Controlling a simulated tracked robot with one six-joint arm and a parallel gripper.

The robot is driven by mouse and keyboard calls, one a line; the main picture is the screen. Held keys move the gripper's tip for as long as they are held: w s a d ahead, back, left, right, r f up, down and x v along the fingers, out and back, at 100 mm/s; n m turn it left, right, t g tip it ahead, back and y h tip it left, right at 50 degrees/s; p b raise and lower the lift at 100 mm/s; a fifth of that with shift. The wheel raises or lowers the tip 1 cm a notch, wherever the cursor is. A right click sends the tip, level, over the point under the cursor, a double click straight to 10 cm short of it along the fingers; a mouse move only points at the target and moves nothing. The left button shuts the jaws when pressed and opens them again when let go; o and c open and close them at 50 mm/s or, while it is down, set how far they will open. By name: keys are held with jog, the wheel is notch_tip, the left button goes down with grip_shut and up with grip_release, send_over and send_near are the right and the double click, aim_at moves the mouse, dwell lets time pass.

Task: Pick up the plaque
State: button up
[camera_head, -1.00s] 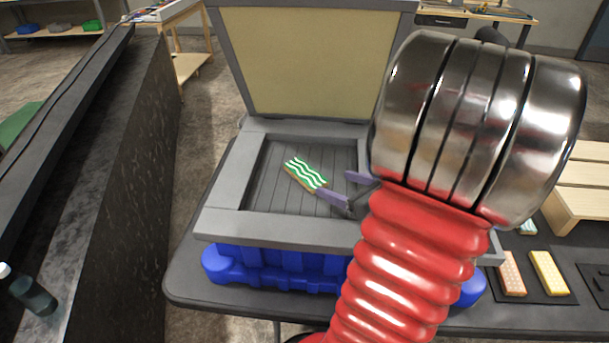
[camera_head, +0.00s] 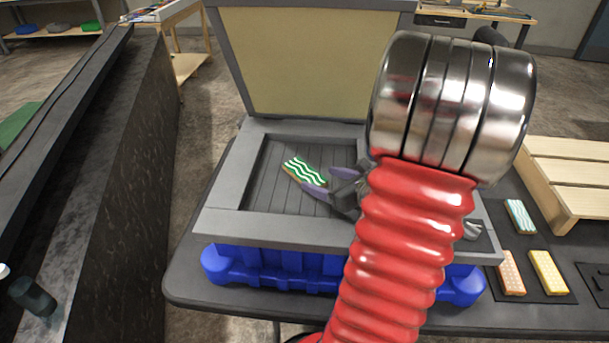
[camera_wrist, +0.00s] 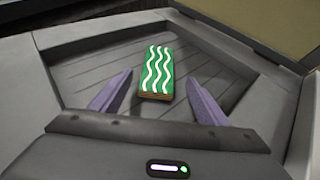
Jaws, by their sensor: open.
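The plaque (camera_head: 304,171) is a small green block with white wavy lines and a tan edge. It lies flat on the slatted floor of the grey open case (camera_head: 224,224). In the wrist view the plaque (camera_wrist: 156,73) lies ahead of and between my two purple fingers. My gripper (camera_head: 322,180) is open, with its fingers low over the case floor at the plaque's near right end. In the wrist view my gripper (camera_wrist: 158,98) holds nothing. I cannot tell whether a finger touches the plaque.
The case's raised lid (camera_head: 305,65) stands behind it, and a blue base (camera_head: 280,270) lies under it. At right are an orange block (camera_head: 511,272), a yellow block (camera_head: 548,272), a teal block (camera_head: 520,216) and a wooden slatted stand (camera_head: 570,180).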

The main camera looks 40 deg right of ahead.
aim_at(308, 174)
jog(key=shift+a+x, duration=0.1)
jog(key=shift+x, duration=1.1)
jog(key=shift+a+x, duration=0.15)
jog(key=shift+x, duration=1.1)
jog(key=shift+c, duration=0.6)
jog(key=c, duration=1.2)
jog(key=shift+o, duration=0.2)
jog(key=shift+d+r, duration=0.1)
jog(key=shift+r, duration=0.05)
notch_tip(308, 174, up, 10)
